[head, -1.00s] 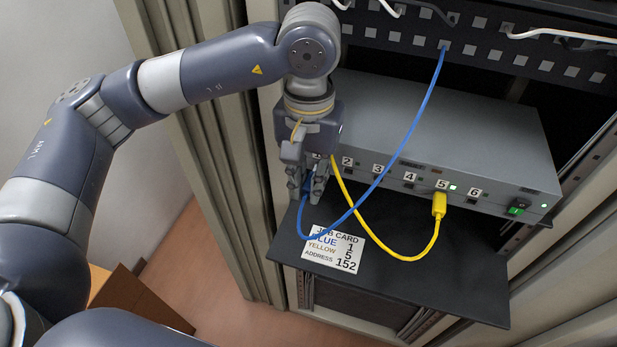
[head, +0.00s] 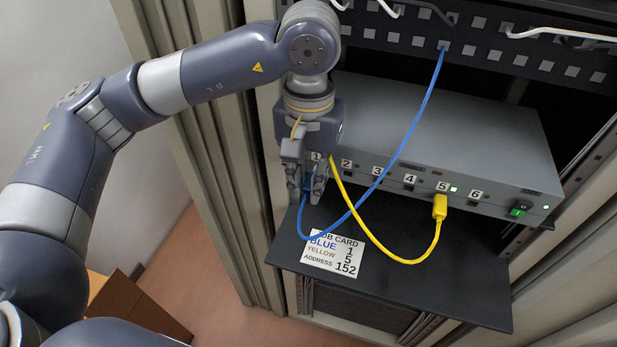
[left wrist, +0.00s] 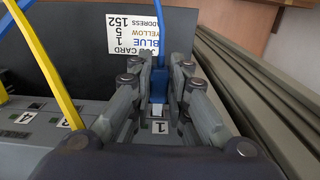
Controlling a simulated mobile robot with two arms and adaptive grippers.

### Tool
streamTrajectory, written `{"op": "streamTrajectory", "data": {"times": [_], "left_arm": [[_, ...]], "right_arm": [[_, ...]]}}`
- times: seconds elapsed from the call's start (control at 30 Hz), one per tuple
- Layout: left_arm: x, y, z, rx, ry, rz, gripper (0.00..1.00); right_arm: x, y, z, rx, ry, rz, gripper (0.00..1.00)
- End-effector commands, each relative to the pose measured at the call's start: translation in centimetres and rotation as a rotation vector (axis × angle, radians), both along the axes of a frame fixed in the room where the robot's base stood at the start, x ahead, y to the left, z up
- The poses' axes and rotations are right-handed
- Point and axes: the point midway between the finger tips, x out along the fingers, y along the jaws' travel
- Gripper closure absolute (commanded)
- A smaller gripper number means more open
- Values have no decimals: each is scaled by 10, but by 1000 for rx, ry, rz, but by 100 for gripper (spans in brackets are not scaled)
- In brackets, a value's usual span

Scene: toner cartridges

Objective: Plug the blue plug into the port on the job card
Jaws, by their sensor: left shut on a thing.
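My left gripper (head: 307,192) is shut on the blue plug (left wrist: 159,90) at the left end of the grey switch box (head: 455,135). In the left wrist view the fingers (left wrist: 160,75) sit either side of the plug, in line with the label 1 (left wrist: 159,127). I cannot tell whether the plug is in port 1, as the fingers hide the opening. The blue cable (head: 427,107) loops from the plug up to the patch panel. The job card (head: 332,256) reads BLUE 1, YELLOW 5, ADDRESS 152. My right gripper is not in view.
A yellow plug (head: 440,206) sits in port 5 beside a lit green light; its cable (head: 400,262) hangs over the black shelf (head: 440,290). The patch panel (head: 480,48) with white cables is above. The rack post (head: 225,180) stands close left of the gripper.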

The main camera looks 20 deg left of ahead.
Motion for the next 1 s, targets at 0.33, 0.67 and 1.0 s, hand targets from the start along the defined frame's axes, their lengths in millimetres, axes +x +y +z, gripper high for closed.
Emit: {"op": "streamTrajectory", "data": {"times": [0.33, 0.67, 1.0], "left_arm": [[5, 0, 0, 0, -1, 0, 96], [10, -1, 0, 0, -1, 0, 96], [15, -1, 0, 0, -1, 1, 96]], "right_arm": [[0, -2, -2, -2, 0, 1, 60], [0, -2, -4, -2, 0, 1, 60], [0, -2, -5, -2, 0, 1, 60]]}}
